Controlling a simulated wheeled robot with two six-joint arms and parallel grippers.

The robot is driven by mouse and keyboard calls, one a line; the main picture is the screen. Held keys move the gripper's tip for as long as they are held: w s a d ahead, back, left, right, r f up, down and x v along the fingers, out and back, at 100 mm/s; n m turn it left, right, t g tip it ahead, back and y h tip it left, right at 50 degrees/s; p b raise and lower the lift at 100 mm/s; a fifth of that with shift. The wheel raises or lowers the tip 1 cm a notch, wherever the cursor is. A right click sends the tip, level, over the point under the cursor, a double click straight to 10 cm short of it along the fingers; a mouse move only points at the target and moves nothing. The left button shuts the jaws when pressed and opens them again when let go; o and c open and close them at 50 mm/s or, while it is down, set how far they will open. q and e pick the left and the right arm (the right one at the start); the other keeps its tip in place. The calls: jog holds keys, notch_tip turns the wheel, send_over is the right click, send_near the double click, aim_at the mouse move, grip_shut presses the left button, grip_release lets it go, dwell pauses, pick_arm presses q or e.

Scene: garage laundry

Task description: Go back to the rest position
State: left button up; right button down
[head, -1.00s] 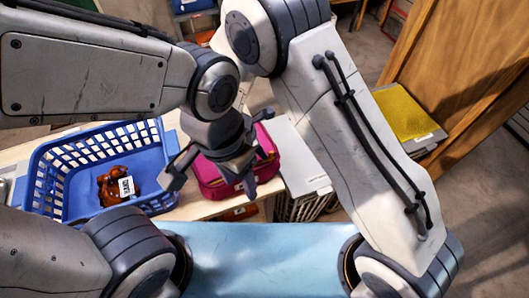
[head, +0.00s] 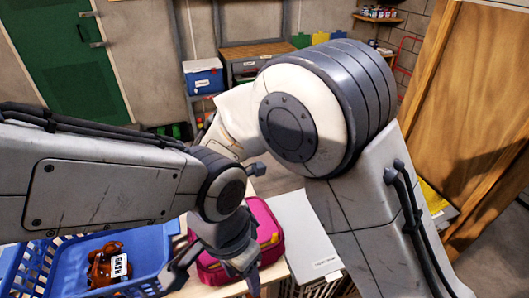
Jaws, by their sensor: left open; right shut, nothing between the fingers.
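My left gripper (head: 213,281) is at the bottom centre, pointing down, its fingers spread and empty. It is between the blue basket (head: 150,243) and the pink bag (head: 268,222), overlapping both in the picture; I cannot tell whether it touches either. My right arm is folded in front of me at centre right. Only a small dark part of my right gripper (head: 255,169) shows past the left forearm's end; it is shut with nothing seen in it. The rest is hidden behind my arms.
A brown toy (head: 108,264) with a white tag lies in the basket. A white-topped bin (head: 300,240) stands right of the bag. A wooden panel (head: 470,110) rises at right. A blue cooler (head: 204,77), a workbench (head: 255,52) and a green door (head: 70,60) are behind.

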jog(key=s+d+r+m+y, duration=0.2)
jog(key=d+m, duration=1)
jog(key=s+d+r+m+y, duration=0.1)
jog(key=s+d+m+y, duration=0.1)
jog(key=d+m, duration=0.9)
jog(key=s+a+r+n+g+y+b, duration=0.1)
jog(key=s+a+n+b, duration=0.4)
jog(key=s+a, duration=0.8)
jog(key=shift+s+a+n+g, duration=0.3)
jog(key=shift+s+n+g, duration=0.25)
jog(key=shift+n, duration=0.55)
